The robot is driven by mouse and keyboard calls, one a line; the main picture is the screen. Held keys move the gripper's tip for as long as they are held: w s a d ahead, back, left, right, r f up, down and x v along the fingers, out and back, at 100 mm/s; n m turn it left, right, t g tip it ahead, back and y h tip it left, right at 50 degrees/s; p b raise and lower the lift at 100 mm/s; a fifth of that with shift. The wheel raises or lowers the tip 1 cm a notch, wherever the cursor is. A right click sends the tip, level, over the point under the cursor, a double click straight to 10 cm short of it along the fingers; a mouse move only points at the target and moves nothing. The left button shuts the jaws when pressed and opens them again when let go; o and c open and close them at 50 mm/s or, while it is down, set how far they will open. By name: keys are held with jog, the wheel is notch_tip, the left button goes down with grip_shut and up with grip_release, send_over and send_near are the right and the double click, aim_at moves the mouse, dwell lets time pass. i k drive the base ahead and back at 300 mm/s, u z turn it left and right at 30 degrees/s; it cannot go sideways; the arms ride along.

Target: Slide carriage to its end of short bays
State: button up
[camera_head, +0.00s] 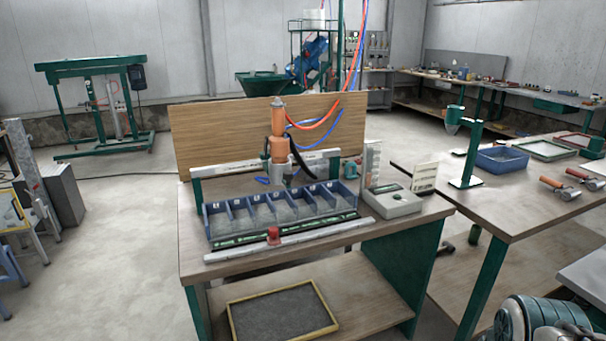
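A blue bin row (285,213) with several open bays stands on the workbench (225,266); the short bays cannot be told apart for sure. Which of these is the carriage is not clear; the red block looks like a slider. My gripper is not in view.
A grey box (392,203) with upright cards stands right of the bins. A wooden board (200,130) backs the bench. Red and blue hoses (325,118) hang above. A yellow-framed tray (283,315) lies on the lower shelf.

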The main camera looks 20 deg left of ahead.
aim_at(280, 170)
jog(key=k, duration=1.25)
jog(key=u, duration=0.6)
jog(key=i, duration=0.8)
jog(key=u, duration=0.45)
jog(key=i, duration=0.95)
jog(key=z, duration=0.4)
